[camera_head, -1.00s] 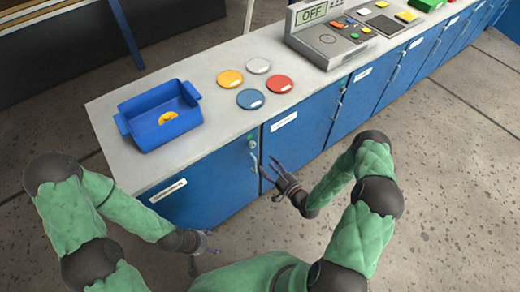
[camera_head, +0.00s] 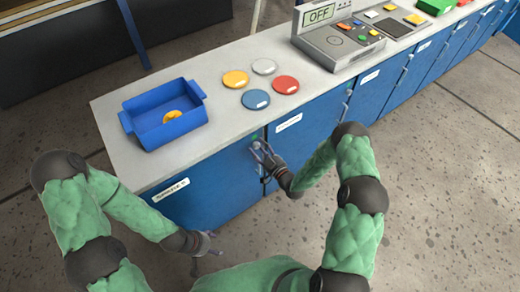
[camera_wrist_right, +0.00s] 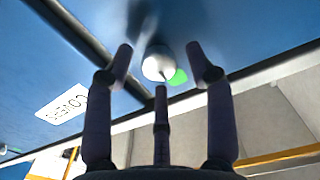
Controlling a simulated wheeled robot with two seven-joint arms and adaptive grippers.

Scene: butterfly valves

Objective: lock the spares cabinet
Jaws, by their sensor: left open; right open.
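The blue cabinet door (camera_head: 215,182) at the left end of the counter has a white label (camera_head: 170,190) too small to read surely. A rounded silver knob (camera_wrist_right: 158,64) with a green mark (camera_wrist_right: 178,77) beside it shows in the right wrist view. In the head view, my right gripper (camera_head: 262,154) is at the door's upper right corner and mostly hides the knob. Its fingers are open and empty, spread around the knob's outline; I cannot tell whether they touch it. My left gripper (camera_head: 209,244) is open and empty, low in front of the cabinet.
On the counter (camera_head: 215,125) stand a blue bin (camera_head: 165,125) holding a yellow piece, several coloured discs (camera_head: 256,99) and a grey device (camera_head: 338,40) reading OFF. Another blue cabinet door (camera_head: 305,135) is just right of my right gripper. The floor in front is clear.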

